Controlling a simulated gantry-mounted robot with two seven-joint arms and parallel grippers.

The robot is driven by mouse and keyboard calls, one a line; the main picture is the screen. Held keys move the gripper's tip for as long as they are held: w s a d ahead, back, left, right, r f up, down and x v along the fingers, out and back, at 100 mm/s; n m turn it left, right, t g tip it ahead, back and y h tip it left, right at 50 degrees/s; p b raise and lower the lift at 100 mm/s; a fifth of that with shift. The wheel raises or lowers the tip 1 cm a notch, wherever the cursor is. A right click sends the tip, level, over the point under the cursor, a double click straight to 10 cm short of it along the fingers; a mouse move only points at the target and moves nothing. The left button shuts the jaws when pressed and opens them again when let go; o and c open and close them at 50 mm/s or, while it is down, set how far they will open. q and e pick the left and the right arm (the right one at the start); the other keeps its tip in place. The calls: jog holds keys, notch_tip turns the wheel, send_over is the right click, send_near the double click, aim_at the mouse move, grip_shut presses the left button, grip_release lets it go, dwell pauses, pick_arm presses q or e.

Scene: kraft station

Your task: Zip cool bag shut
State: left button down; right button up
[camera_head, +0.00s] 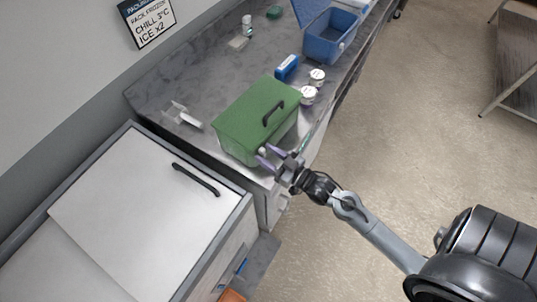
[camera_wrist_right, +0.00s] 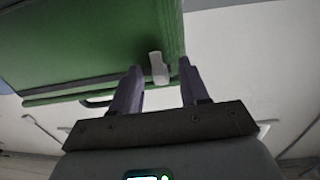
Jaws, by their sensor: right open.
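The green cool bag (camera_head: 257,117) stands on the grey counter, with its lid lying over the top and a dark handle on it. My right gripper (camera_head: 266,157) is at the bag's front lower corner, its two purple fingers apart. In the right wrist view the bag's green side (camera_wrist_right: 70,40) fills the upper left. A small pale tab, seemingly the zip pull (camera_wrist_right: 159,68), sits between the open fingertips of my right gripper (camera_wrist_right: 163,78). I cannot tell whether the fingers touch it. My left gripper is not in view.
A blue open box (camera_head: 330,38), a blue pack (camera_head: 287,67) and two white tubs (camera_head: 312,84) stand behind the bag on the counter. A white chest with a dark handle (camera_head: 196,179) is at the lower left. Open floor (camera_head: 430,120) lies to the right.

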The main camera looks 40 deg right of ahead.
grip_shut()
jog(key=shift+d, duration=0.1)
